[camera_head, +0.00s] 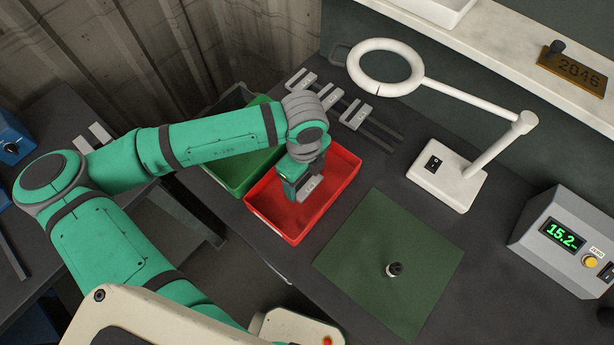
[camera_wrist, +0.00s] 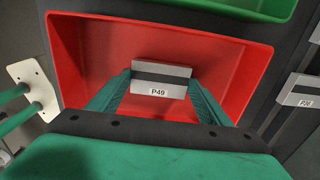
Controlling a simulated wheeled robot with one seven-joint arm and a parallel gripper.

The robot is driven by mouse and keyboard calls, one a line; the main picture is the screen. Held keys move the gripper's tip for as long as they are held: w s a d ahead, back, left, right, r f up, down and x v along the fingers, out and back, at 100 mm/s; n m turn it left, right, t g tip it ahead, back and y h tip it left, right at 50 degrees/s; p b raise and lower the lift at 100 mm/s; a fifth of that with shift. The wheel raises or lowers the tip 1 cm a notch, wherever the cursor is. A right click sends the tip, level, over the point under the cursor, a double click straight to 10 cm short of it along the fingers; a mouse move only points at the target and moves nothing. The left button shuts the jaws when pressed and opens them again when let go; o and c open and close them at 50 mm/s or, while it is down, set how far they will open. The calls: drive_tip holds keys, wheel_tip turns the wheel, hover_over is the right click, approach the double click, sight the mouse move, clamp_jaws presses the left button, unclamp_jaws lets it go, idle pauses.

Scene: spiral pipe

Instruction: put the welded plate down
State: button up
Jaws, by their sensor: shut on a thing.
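My gripper (camera_head: 300,184) is over the red bin (camera_head: 338,203), pointing down into it. It is shut on a small grey welded plate (camera_head: 309,188) with a dark band across it. In the wrist view the plate (camera_wrist: 162,77) sits between my two green fingers (camera_wrist: 158,95) and carries a label reading P49. The red bin (camera_wrist: 85,62) surrounds the plate in that view. I cannot tell whether the plate touches the bin's floor.
A green bin (camera_head: 232,176) stands beside the red one. Several similar plates rest on dark rails (camera_head: 378,130) behind.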

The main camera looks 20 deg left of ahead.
sight(305, 185)
drive_tip(key=shift+s+d+f, duration=0.1)
drive_tip(key=shift+s+d, duration=0.1)
drive_tip(key=shift+s+a+f, duration=0.1)
drive_tip(key=shift+s+a, duration=0.05)
drive_tip(key=shift+a, duration=0.05)
drive_tip(key=o, duration=1.6)
wheel_tip(305, 185, up, 12)
drive_tip(key=shift+d, duration=0.1)
